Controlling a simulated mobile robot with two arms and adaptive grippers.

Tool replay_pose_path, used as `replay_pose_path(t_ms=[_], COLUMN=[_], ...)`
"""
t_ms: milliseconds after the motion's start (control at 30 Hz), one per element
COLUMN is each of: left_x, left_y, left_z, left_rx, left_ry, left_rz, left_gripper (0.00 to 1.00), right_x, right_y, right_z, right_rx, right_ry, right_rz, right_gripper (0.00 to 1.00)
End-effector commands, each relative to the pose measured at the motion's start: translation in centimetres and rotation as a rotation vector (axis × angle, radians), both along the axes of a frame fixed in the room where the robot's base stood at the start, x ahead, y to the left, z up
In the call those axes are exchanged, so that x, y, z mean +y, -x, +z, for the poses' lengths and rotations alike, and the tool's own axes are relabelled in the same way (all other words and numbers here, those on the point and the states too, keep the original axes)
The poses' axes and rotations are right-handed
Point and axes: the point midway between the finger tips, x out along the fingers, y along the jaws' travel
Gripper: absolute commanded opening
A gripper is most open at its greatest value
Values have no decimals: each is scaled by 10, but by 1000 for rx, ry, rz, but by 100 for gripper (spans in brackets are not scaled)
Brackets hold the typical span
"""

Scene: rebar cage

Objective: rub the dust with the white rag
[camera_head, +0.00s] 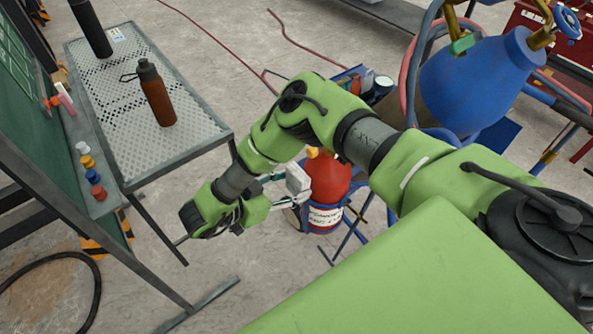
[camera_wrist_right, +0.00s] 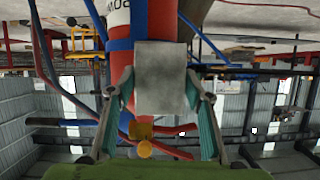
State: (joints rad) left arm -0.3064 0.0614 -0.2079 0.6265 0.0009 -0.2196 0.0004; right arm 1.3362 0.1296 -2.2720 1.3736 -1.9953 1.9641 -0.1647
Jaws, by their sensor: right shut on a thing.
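My right gripper (camera_head: 291,190) is shut on a pale grey-white, block-shaped thing (camera_head: 298,176), which I take to be the white rag. In the right wrist view the rag (camera_wrist_right: 163,78) sits between the two fingers of the gripper (camera_wrist_right: 160,90). It is held in the air in front of the red gas cylinder. A brownish patch (camera_head: 45,298) lies on the floor at the lower left; I cannot tell whether it is the dust. No other clear dust shows. My left gripper is not in view.
A green board (camera_head: 50,125) in a dark frame has a ledge with small coloured items. A perforated metal table (camera_head: 190,125) bears a brown bottle (camera_head: 156,93) and a black one. A red cylinder (camera_head: 328,180) and a blue cylinder (camera_head: 480,85) stand close. A black hose curves on the floor.

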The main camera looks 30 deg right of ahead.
Motion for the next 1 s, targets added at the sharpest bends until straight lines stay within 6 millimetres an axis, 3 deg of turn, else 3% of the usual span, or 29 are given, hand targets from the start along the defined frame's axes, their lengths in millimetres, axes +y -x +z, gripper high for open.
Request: replay_pose_path(t_ms=[267,567,1000], left_x=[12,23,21], left_y=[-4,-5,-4], left_z=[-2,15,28], left_rx=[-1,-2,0], left_ry=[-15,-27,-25], left_rz=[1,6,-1], left_gripper=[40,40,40], right_x=[0,-2,-5], right_y=[-1,24,48], right_z=[1,3,3], right_rx=[-1,1,2], right_ry=[5,4,4], right_rz=[-1,0,1], right_gripper=[29,29,29])
